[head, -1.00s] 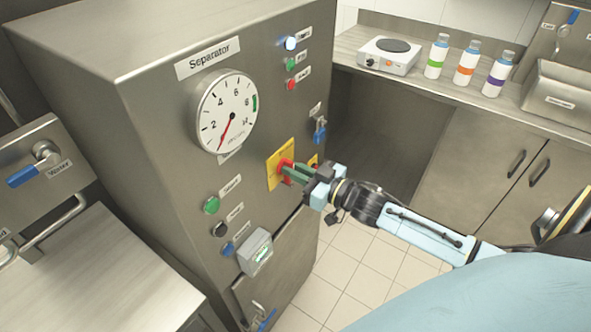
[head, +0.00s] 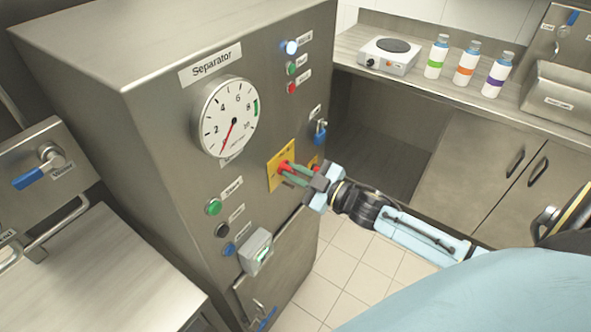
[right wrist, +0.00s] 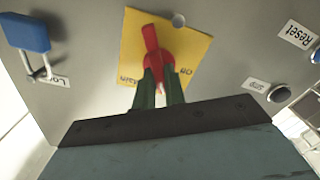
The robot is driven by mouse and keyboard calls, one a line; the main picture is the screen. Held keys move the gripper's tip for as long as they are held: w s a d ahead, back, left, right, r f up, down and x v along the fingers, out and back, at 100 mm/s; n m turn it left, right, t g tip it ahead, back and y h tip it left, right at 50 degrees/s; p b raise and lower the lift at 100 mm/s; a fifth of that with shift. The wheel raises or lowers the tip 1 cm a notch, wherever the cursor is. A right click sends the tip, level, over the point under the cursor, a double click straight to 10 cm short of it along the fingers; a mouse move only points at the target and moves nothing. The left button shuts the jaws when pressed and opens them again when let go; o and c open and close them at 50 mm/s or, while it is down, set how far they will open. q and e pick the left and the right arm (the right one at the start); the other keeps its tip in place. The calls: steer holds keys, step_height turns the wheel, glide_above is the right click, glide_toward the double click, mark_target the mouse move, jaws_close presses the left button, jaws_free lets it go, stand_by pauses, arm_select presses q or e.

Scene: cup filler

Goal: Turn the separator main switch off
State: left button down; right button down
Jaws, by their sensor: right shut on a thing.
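The separator (head: 135,140) is a tall steel cabinet with a round gauge (head: 228,116) on its front. Its main switch is a red handle (head: 284,168) on a yellow plate (head: 276,182). In the right wrist view the red handle (right wrist: 152,42) stands over the yellow plate (right wrist: 190,38), and lettering including "ON" shows upside down beside it. My right gripper (head: 289,174) has its green fingers shut on the handle; the fingers (right wrist: 158,88) also show around its lower part in the right wrist view. My left gripper is not in view.
A blue padlock (head: 320,132) hangs on the panel right of the switch. Green (head: 213,207), black and blue buttons and a small grey box (head: 255,251) sit below left. A counter behind holds a hot plate (head: 388,55) and bottles (head: 466,64).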

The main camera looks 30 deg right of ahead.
steer(key=n, duration=0.5)
steer(key=shift+a+f+n, duration=0.1)
steer(key=shift+n, duration=0.2)
steer(key=n+b, duration=0.1)
steer(key=n, duration=0.5)
steer(key=shift+f, duration=0.1)
steer(key=shift+n, duration=0.3)
steer(key=c, duration=1.5)
jaws_free()
steer(key=shift+s, duration=0.1)
steer(key=shift+o, duration=0.2)
steer(key=b+v, duration=0.1)
steer(key=v, duration=1.2)
